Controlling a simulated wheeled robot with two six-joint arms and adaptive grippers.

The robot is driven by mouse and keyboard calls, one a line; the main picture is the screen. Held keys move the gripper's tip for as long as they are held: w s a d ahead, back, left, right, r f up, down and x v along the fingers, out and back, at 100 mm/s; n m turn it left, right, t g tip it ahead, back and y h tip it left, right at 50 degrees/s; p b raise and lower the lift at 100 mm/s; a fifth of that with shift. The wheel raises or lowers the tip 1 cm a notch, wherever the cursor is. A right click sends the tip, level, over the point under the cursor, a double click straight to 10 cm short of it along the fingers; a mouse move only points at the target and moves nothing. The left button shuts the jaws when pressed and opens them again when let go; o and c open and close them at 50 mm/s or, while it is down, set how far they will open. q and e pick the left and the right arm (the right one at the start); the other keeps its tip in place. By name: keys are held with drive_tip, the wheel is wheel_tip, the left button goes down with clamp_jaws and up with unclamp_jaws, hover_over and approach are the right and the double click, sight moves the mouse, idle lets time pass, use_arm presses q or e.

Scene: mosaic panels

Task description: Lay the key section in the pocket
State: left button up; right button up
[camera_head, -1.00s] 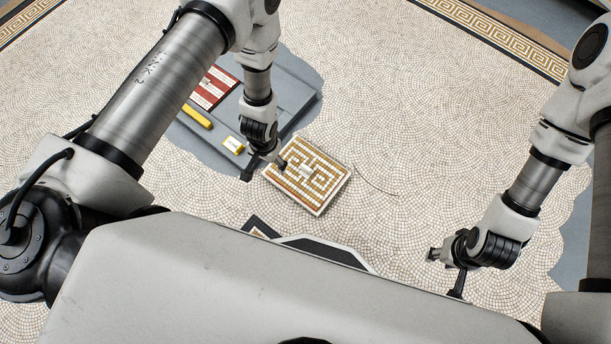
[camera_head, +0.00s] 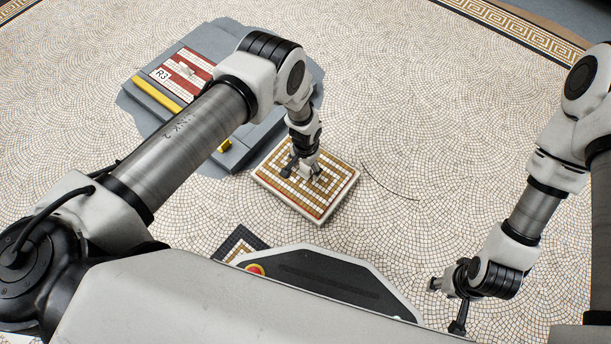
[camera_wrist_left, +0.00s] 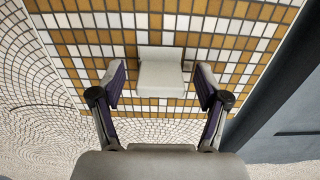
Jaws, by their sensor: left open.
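The key section is a square panel (camera_head: 339,203) with a gold-and-white key pattern, lying on the mosaic floor beside a grey platform. A pale block (camera_wrist_left: 160,77) stands up from its face. My left gripper (camera_head: 304,174) is over the panel and hides part of it. In the left wrist view, its open fingers (camera_wrist_left: 160,84) are on either side of the pale block, with gaps at both sides. My right gripper (camera_head: 446,304) is open and empty, low at the right, away from the panel. I cannot make out a pocket; my left arm covers part of the platform.
The grey platform (camera_head: 225,45) at upper left bears a red-and-white panel (camera_head: 188,68) marked R3, a yellow bar (camera_head: 157,95) and a small yellow item (camera_head: 225,146). A dark-edged patterned piece (camera_head: 240,244) lies near my base. Floor right of the key section is clear.

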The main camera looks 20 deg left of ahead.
use_arm(q)
clamp_jaws()
idle(0.3)
